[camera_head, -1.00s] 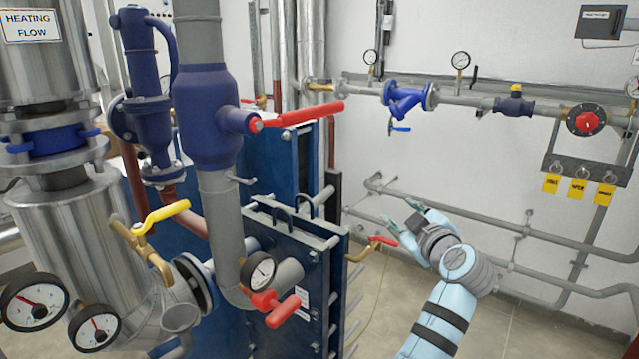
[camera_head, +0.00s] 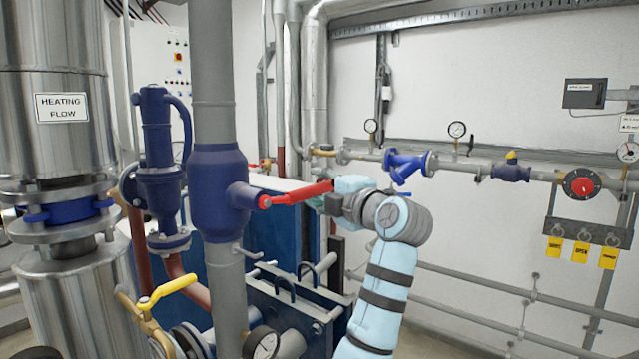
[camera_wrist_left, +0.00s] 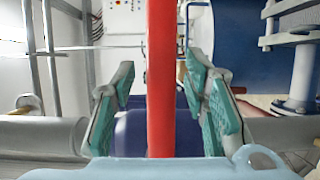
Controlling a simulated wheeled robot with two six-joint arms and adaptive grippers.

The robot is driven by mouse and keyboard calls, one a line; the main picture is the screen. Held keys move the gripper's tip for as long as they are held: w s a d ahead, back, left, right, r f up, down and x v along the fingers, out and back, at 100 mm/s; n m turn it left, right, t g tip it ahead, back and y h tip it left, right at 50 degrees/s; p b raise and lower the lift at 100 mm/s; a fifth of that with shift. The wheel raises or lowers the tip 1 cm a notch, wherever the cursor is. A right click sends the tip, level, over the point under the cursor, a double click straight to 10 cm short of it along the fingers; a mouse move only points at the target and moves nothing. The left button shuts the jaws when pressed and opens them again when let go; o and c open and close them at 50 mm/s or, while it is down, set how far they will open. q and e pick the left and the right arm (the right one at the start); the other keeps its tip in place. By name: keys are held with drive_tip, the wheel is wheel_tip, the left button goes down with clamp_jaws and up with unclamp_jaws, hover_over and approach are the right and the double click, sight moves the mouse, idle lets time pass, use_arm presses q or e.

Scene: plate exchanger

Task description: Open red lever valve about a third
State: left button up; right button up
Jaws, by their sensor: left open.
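The red lever (camera_head: 297,193) sticks out to the right from the blue valve body (camera_head: 219,195) on a thick grey vertical pipe in the head view. It points slightly upward to the right. My left gripper (camera_head: 327,201) is at the lever's free end. In the left wrist view the red lever (camera_wrist_left: 161,85) runs straight up the middle, between the green-padded fingers of the left gripper (camera_wrist_left: 160,72). The fingers are open, with a gap on each side of the lever. My right gripper is not in view.
A yellow lever (camera_head: 168,291) stands at lower left beside the steel heating flow pipe (camera_head: 52,155).

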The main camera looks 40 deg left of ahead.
use_arm(q)
drive_tip(key=shift+w, duration=0.15)
drive_tip(key=shift+a+f, duration=0.1)
clamp_jaws()
drive_tip(key=shift+a, duration=0.1)
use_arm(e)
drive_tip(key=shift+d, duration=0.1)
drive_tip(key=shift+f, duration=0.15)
